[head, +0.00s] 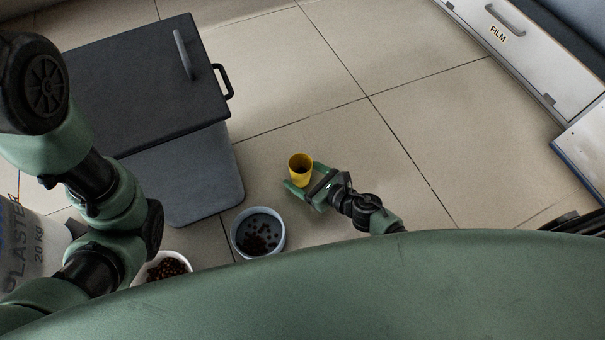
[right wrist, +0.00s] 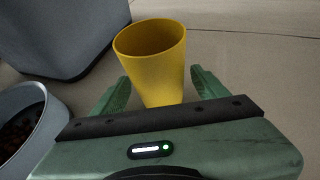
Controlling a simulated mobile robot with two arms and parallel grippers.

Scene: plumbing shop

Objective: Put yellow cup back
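The yellow cup (head: 300,165) appears in the middle of the head view, above the tiled floor. My right gripper (head: 304,179) is at the cup. In the right wrist view the yellow cup (right wrist: 158,62) is mouth up and slightly tilted in the picture, between the two green fingers of my right gripper (right wrist: 160,84). A narrow gap shows between the cup and each finger, so the gripper looks open around it. Whether the cup's base touches the floor is hidden. My left arm shows at the left of the head view, but its gripper is not visible.
A grey bowl (head: 239,239) with brown pellets stands left of my right gripper. A white bowl (head: 152,263) of pellets is further left. A dark lidded bin (head: 150,85) is at upper left, a plaster bag (head: 30,250) at far left. Floor right of the cup is clear.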

